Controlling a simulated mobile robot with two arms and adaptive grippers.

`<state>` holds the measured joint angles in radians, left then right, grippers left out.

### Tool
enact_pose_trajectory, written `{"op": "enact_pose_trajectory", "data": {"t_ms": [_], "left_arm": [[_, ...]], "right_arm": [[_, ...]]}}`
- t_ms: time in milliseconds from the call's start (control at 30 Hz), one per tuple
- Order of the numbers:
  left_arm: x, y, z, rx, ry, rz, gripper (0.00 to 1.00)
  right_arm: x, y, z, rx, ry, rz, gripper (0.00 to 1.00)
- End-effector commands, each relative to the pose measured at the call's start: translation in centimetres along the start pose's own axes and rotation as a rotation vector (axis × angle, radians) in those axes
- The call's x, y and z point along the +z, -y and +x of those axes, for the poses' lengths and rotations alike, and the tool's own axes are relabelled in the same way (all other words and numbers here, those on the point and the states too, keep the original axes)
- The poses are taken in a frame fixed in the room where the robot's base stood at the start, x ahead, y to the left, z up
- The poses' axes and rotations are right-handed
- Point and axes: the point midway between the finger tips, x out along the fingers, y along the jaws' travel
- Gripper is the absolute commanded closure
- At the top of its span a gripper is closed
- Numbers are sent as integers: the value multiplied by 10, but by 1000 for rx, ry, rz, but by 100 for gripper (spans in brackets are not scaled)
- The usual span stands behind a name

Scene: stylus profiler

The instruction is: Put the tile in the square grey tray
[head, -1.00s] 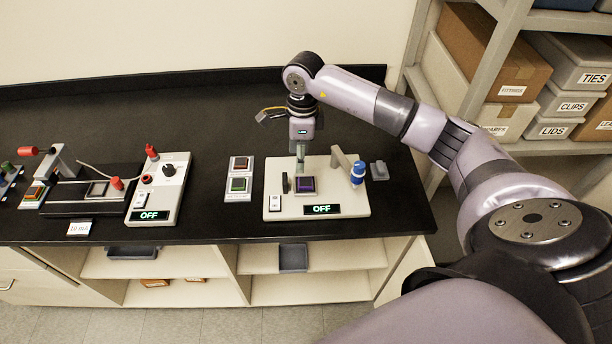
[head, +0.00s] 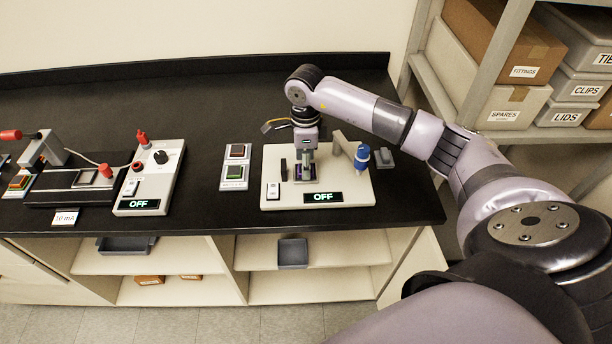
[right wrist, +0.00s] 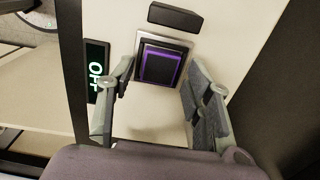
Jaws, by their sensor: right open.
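The tile, dark with a purple border, sits in a square frame on the cream profiler base. In the head view my right gripper (head: 306,174) is directly over it and hides most of it. In the right wrist view the tile (right wrist: 160,67) lies flat just beyond the fingertips. My right gripper (right wrist: 163,75) is open, its fingers on either side of the tile's line, and empty. A squarish grey tray (head: 292,260) stands on the shelf below the counter, under the profiler. My left gripper is not in view.
The profiler (head: 350,193) has a blue-knobbed arm (head: 362,155) right of my gripper and an OFF display (head: 323,197). A small grey block (head: 384,158) is at its right. A wider grey tray (head: 127,246) is on the left shelf.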

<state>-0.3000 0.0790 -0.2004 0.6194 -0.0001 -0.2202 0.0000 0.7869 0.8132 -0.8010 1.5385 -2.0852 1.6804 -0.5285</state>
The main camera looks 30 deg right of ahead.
Motion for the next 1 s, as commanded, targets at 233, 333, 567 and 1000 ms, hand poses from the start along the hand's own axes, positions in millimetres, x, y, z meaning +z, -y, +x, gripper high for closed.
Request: {"op": "enact_pose_trajectory", "data": {"t_ms": [233,333,567,1000], "left_arm": [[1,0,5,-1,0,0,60],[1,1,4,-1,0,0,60],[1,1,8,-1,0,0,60],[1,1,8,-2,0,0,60]], "right_arm": [[0,0,5,0,0,0,53],[0,0,5,0,0,0,53],[0,0,6,-1,0,0,53],[0,0,5,0,1,0,65]]}}
